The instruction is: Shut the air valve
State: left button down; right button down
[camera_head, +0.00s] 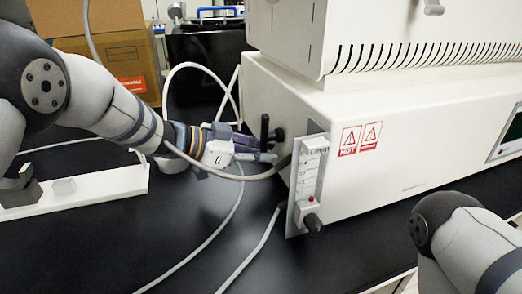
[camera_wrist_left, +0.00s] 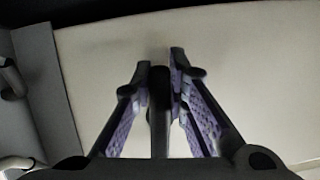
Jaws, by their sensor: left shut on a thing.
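The exact contact points are hard to make out. Only part of my right arm shows at the lower right; its gripper is out of view.
Pale hoses (camera_head: 225,218) cross the black bench (camera_head: 180,225). A cardboard box (camera_head: 115,60) is at the back left.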

pick_arm(q)
jog(key=shift+s+n+g, duration=0.3)
jog(key=shift+n, duration=0.2)
jog(key=shift+d, duration=0.1)
jog(key=c, duration=1.6)
grip_release()
jog(key=shift+o, duration=0.2)
jog(key=v, duration=1.2)
jog(key=shift+f, duration=0.2)
